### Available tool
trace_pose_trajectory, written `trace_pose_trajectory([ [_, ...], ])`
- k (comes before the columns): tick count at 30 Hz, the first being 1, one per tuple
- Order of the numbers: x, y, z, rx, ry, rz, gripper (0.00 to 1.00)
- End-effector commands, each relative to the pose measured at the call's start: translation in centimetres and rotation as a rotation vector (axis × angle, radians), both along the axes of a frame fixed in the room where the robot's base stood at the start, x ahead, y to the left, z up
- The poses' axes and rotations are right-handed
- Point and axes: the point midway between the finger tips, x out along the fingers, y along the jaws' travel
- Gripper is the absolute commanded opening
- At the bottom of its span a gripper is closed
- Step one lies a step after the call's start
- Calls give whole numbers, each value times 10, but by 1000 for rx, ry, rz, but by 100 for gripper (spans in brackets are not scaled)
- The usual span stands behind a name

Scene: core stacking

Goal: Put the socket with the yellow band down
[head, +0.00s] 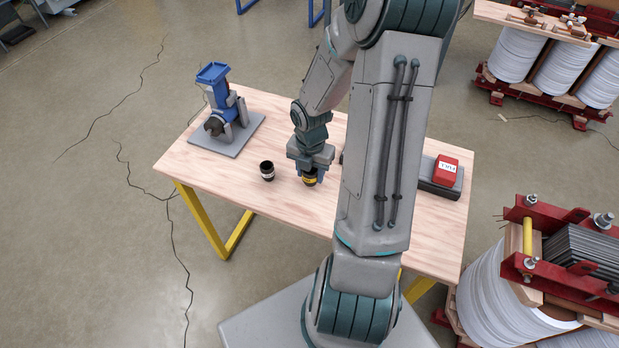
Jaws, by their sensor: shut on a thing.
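The socket with the yellow band (310,180) is a small dark cylinder with a yellow stripe. It is upright below my gripper (310,171), near the front part of the wooden table. My gripper points down and is shut on this socket, at its upper part. The socket's base is at or very close to the tabletop; I cannot tell whether it touches. A second dark socket with a white band (267,171) stands upright on the table to the left, apart from my gripper.
A blue machine on a grey plate (228,130) stands at the table's left end. A red box (445,170) sits on a dark base at the right end. My arm hides part of the table (285,195). Large white coils (487,290) stand on the floor at right.

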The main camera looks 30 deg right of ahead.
Motion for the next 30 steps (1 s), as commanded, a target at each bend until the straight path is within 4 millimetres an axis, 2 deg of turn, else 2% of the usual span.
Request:
trace_pose_trajectory([
  [1,-1,1,-11,2,4,3,5],
  [3,0,1,-21,2,3,3,5],
  [10,0,0,-23,1,1,1,6],
  [11,0,0,-24,1,1,1,47],
  [12,0,0,-24,1,1,1,59],
  [13,0,0,-24,1,1,1,64],
  [23,0,0,-19,1,-1,-1,64],
  [26,0,-1,-8,0,-3,-1,64],
  [30,0,-1,21,-2,-4,-2,64],
])
